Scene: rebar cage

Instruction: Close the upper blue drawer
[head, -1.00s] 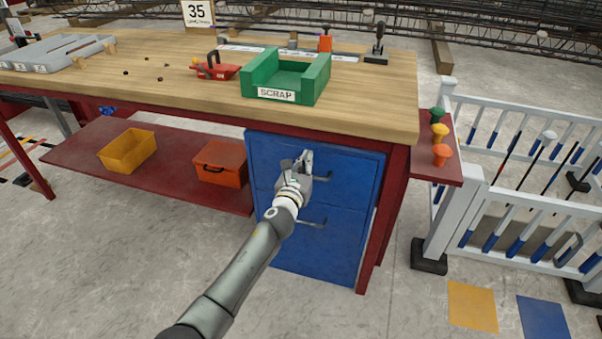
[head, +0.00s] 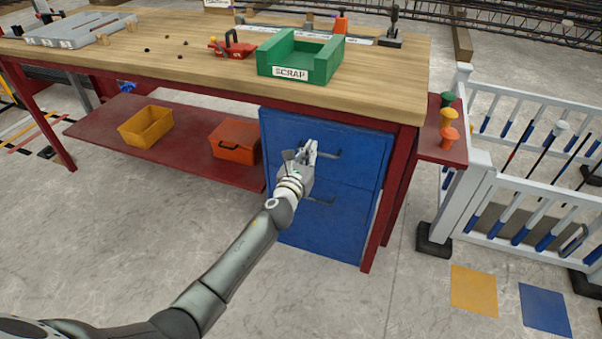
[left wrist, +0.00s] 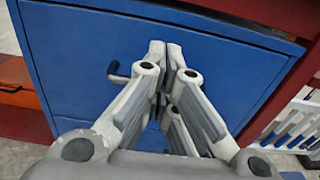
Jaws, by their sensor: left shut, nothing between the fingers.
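The upper blue drawer (head: 350,139) is at the top of the blue cabinet under the right end of the workbench. Its front looks flush with the cabinet in the head view. Its dark handle (head: 326,154) is partly behind my left gripper (head: 307,147). The left wrist view shows the drawer front (left wrist: 220,55) close ahead, with one end of the handle (left wrist: 117,73) left of the fingers. My left gripper (left wrist: 165,48) is shut and empty, with its fingertips at or very near the drawer front. I cannot tell whether they touch. My right gripper is not in view.
The lower blue drawer (head: 325,228) looks shut. A green scrap bin (head: 300,58) stands on the workbench (head: 395,82). An orange box (head: 235,141) and a yellow bin (head: 146,126) sit on the red shelf. A white fence (head: 520,192) stands right. Floor in front is clear.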

